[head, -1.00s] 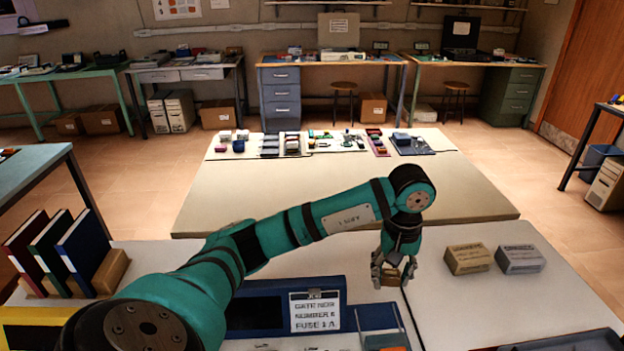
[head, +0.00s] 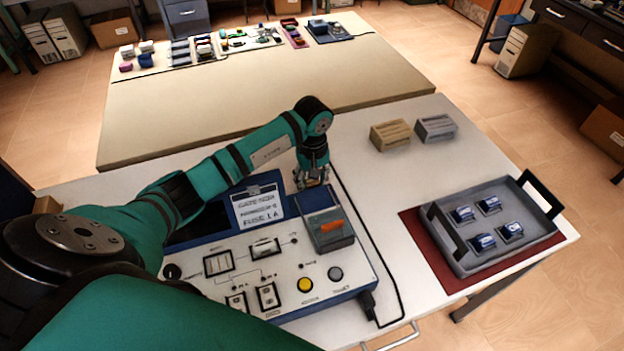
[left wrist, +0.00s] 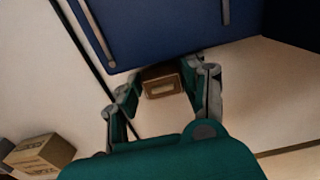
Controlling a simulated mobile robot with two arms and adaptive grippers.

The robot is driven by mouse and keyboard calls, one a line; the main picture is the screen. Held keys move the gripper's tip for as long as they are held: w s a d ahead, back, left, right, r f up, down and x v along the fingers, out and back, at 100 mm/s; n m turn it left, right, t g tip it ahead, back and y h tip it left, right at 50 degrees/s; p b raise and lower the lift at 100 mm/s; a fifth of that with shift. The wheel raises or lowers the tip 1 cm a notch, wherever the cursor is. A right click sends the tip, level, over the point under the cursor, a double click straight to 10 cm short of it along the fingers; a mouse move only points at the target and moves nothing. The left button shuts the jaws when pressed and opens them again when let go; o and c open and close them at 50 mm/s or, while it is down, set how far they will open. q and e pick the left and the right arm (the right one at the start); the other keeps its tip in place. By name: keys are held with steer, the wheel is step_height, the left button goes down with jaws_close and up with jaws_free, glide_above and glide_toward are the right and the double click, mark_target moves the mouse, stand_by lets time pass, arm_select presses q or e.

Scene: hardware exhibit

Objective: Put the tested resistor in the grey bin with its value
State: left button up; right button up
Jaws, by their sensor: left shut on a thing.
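My left gripper (head: 312,180) is shut on a small brown block with a pale framed face (left wrist: 162,86), presumably the resistor. It is beyond the back right corner of the blue-cased test panel (head: 236,262); its height above the table is unclear. In the left wrist view the block sits between the fingertips (left wrist: 162,92), close to a blue surface. A grey tray (head: 462,262) with dark handles stands on a red mat (head: 440,278) at the right, holding several blue and white pieces. No values are readable on them. My right gripper is not in view.
A tan box (head: 390,134) and a grey box (head: 436,128) stand at the table's back right. A sign (head: 258,204) stands on the panel, near a grey unit with an orange bar (head: 332,226). A black cable (head: 375,240) runs along the panel's right.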

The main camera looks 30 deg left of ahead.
arm_select(q)
steer(key=shift+f, duration=0.35)
steer(key=o, duration=1.1)
steer(key=shift+c, duration=0.2)
